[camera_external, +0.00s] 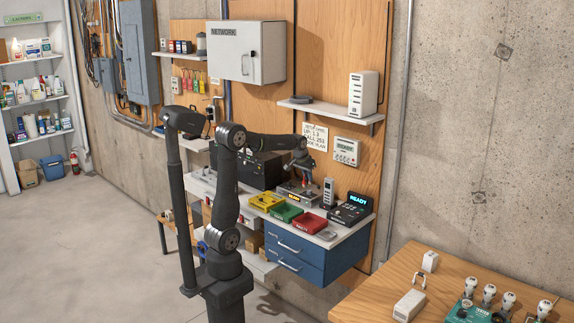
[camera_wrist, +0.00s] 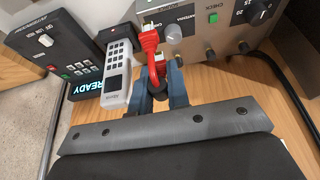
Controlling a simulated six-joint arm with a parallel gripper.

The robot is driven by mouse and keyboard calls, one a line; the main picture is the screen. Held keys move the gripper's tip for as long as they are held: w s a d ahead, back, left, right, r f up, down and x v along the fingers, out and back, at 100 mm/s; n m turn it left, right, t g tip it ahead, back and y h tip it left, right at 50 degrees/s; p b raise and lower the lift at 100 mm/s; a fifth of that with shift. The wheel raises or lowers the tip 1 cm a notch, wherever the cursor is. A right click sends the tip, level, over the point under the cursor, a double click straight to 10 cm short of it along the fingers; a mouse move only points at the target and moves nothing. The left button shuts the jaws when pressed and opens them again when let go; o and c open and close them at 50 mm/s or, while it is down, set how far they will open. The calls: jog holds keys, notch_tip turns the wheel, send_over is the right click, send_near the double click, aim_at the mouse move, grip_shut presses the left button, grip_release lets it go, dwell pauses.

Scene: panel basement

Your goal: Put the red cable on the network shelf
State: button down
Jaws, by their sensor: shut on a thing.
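The red cable (camera_wrist: 150,42) shows in the wrist view, a short bent lead with plug ends. My gripper (camera_wrist: 160,88) has its blue fingers closed on the cable's lower part. In the external view my gripper (camera_external: 303,168) is over the back of the workbench, in front of the wooden panel. The cable is too small to make out clearly there. A white wall shelf (camera_external: 335,111) to the right of the cabinet marked NETWORK (camera_external: 248,51) carries a white router-like box (camera_external: 363,93) and a small dark device (camera_external: 301,99). I see no label on this shelf.
Below my gripper, a grey instrument (camera_wrist: 205,30) with knobs stands beside a white handset (camera_wrist: 117,75) and a black READY box (camera_wrist: 60,55).

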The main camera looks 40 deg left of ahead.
jog(key=shift+d, duration=0.15)
jog(key=s+d+f+m+h, duration=0.1)
jog(key=s+d+m, duration=0.15)
jog(key=d, duration=0.95)
jog(key=s+d+f+m+g+h, duration=0.1)
jog(key=d+f+m, duration=0.15)
jog(key=d, duration=0.85)
jog(key=s+d+m+h, duration=0.1)
jog(key=s+d+m, duration=0.15)
jog(key=d, duration=0.95)
jog(key=s+d+f+m+g, duration=0.1)
jog(key=s+d+m, duration=0.3)
jog(key=s+d, duration=0.8)
jog(key=s+d+f+m+g+h, duration=0.1)
jog(key=s+d+f+m, duration=0.2)
jog(key=s+d, duration=0.9)
jog(key=shift+d+f+m, duration=0.2)
jog(key=shift+d+m, duration=0.2)
jog(key=shift+m, duration=0.05)
jog(key=shift+w, duration=0.1)
